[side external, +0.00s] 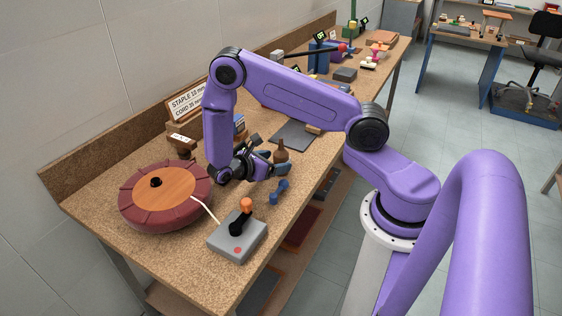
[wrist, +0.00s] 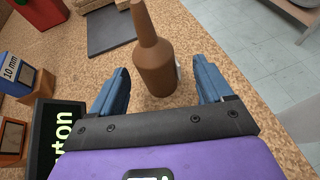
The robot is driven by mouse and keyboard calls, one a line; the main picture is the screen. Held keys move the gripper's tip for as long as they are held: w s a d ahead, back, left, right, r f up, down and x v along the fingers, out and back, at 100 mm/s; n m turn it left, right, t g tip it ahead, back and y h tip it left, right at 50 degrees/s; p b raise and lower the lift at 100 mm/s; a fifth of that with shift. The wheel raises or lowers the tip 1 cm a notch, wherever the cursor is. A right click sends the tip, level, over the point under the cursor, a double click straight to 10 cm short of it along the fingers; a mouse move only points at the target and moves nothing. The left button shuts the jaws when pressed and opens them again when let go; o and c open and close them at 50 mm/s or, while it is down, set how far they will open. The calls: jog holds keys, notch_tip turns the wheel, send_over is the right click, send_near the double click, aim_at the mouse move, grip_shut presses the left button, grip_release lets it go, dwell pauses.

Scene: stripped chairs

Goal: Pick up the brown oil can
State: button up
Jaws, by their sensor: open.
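The brown oil can (wrist: 155,68) stands upright on the workbench, with a rounded body and a narrow tapering spout. In the wrist view it is between and just ahead of the two blue fingers of my gripper (wrist: 160,90), with a gap on each side. In the side external view the can (side external: 280,152) stands by the fingers of my gripper (side external: 272,162), which is low over the bench. My gripper is open and empty. I cannot tell from the side how far the fingers reach around the can.
A round red device with a wooden top (side external: 165,193) and a grey joystick box (side external: 237,236) stand at the near end. A small blue dumbbell-shaped thing (side external: 279,191) lies near the bench edge. A dark display (wrist: 54,135) and a "10 mm" box (wrist: 17,73) are left of my gripper.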

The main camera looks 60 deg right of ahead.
aim_at(285, 158)
jog(key=shift+x, duration=2.95)
jog(key=shift+w, duration=0.2)
jog(key=c, duration=1.3)
